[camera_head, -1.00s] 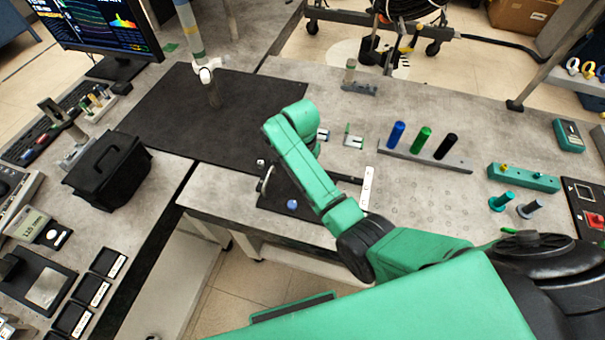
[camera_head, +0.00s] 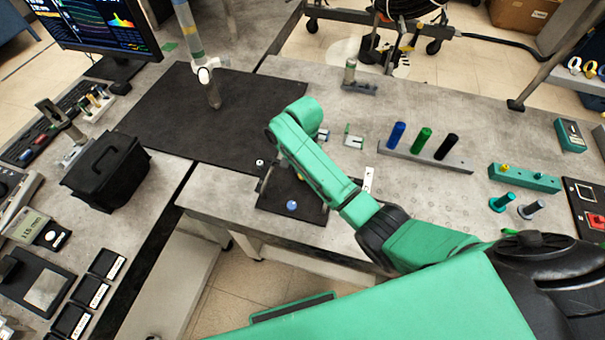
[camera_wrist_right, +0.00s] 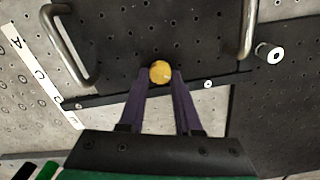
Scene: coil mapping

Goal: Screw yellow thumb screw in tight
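The yellow thumb screw (camera_wrist_right: 160,71) shows as a round yellow head at the near edge of a black perforated plate (camera_wrist_right: 155,25) in the right wrist view. My right gripper (camera_wrist_right: 161,78) has its two purple fingers on either side of the screw head, and the fingertips appear to touch it. The screw's shaft is hidden. My left gripper is in neither view.
Two metal handles (camera_wrist_right: 70,45) rise from the plate on either side of the gripper. A blue knob (camera_head: 291,205) sits near the front edge. A rack holds blue, green and black pegs (camera_head: 421,139) to the right. A large black mat (camera_head: 200,120) lies behind left.

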